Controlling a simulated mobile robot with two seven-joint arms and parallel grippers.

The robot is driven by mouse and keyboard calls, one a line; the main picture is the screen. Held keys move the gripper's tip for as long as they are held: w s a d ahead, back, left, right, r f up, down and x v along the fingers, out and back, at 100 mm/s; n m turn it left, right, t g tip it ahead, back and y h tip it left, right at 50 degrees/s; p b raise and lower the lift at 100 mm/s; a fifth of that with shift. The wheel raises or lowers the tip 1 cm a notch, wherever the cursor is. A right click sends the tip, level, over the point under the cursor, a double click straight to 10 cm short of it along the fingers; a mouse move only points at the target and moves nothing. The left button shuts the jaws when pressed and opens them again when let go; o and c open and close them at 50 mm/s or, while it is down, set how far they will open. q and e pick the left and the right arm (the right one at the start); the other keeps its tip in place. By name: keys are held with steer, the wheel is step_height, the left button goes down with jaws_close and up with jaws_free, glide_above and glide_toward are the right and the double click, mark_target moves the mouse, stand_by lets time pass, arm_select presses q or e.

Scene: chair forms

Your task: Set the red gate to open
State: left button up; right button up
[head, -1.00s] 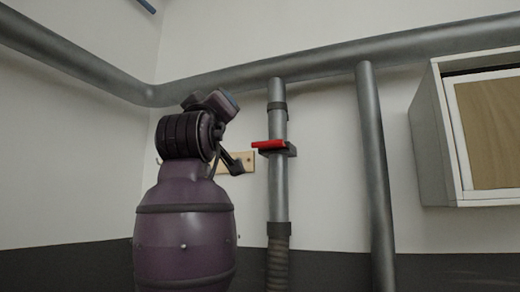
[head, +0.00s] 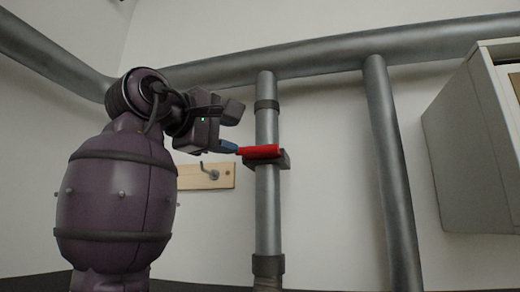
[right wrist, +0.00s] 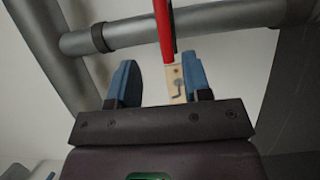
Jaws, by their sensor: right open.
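The red gate (head: 262,152) is a flat red bar in a dark bracket on the vertical grey pipe in the middle of the head view. Its red bar also shows in the right wrist view (right wrist: 164,30). My right gripper (head: 230,146) is at the left end of the bar, with its blue fingertips pointing at it. In the right wrist view the gripper (right wrist: 160,78) is open, and the near end of the red bar shows between the fingertips, closer to the right-hand one. I cannot tell whether they touch. My left gripper is not in view.
A wooden board with a hook (head: 222,176) is on the wall behind and below my gripper. A second grey pipe (head: 391,170) stands to the right, joining a thick overhead pipe (head: 320,58). A pale cabinet (head: 480,150) is at far right.

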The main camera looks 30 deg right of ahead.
mark_target(253, 149)
steer(key=shift+w+d+f, duration=0.25)
steer(key=shift+w+d, duration=0.9)
steer(key=shift+d, duration=0.1)
steer(key=x, duration=0.1)
steer(key=p+x, duration=0.1)
steer(key=shift+s+d+r, duration=0.1)
steer(key=shift+s+d, duration=0.05)
steer(key=shift+d, duration=0.3)
steer(key=p+x, duration=0.1)
steer(key=x, duration=0.3)
steer(key=shift+a, duration=0.1)
steer(key=shift+x, duration=0.8)
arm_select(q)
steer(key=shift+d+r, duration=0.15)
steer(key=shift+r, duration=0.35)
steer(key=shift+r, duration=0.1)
arm_select(e)
jaws_close()
